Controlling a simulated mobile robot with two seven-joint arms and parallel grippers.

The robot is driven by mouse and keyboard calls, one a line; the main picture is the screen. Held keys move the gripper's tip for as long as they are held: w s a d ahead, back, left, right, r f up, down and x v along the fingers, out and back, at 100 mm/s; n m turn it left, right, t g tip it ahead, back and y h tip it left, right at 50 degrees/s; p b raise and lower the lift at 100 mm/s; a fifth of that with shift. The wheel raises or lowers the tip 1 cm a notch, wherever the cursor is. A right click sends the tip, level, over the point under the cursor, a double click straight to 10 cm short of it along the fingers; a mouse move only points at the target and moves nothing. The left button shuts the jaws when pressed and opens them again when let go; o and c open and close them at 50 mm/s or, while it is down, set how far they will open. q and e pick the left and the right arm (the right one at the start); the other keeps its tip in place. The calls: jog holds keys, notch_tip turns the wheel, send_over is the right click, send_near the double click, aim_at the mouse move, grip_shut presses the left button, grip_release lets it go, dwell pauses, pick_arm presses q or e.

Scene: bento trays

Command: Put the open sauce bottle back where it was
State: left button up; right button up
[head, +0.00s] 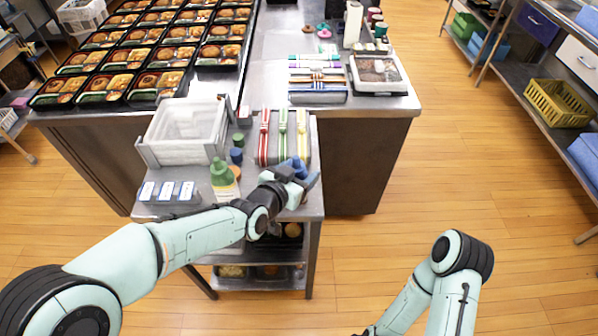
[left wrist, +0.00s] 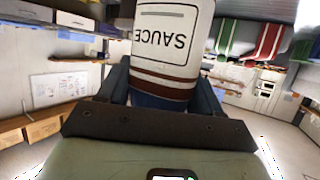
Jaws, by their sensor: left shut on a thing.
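My left gripper (head: 302,172) is over the right side of the small metal cart (head: 262,207). It is shut on the sauce bottle (left wrist: 172,45), which fills the space between the fingers in the left wrist view. The bottle has a white SAUCE label, upside down in that view, and brown bands. In the head view the bottle is mostly hidden by the gripper, and I cannot tell whether it touches the cart top. Another bottle with a green top (head: 221,172) stands on the cart left of my gripper. My right arm shows at the lower right; its gripper is out of view.
A clear bin (head: 183,128), small blue labelled boxes (head: 168,192) and a rack with red, green and yellow strips (head: 282,140) are on the cart. Filled bento trays (head: 165,82) cover the counter behind. The floor (head: 395,215) to the right is clear.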

pick_arm(q)
jog(key=o, duration=0.6)
jog(key=shift+r+p, duration=0.2)
jog(key=shift+p, duration=0.1)
jog(key=v, duration=1.2)
jog(key=shift+p, duration=0.35)
jog(key=shift+f, duration=0.1)
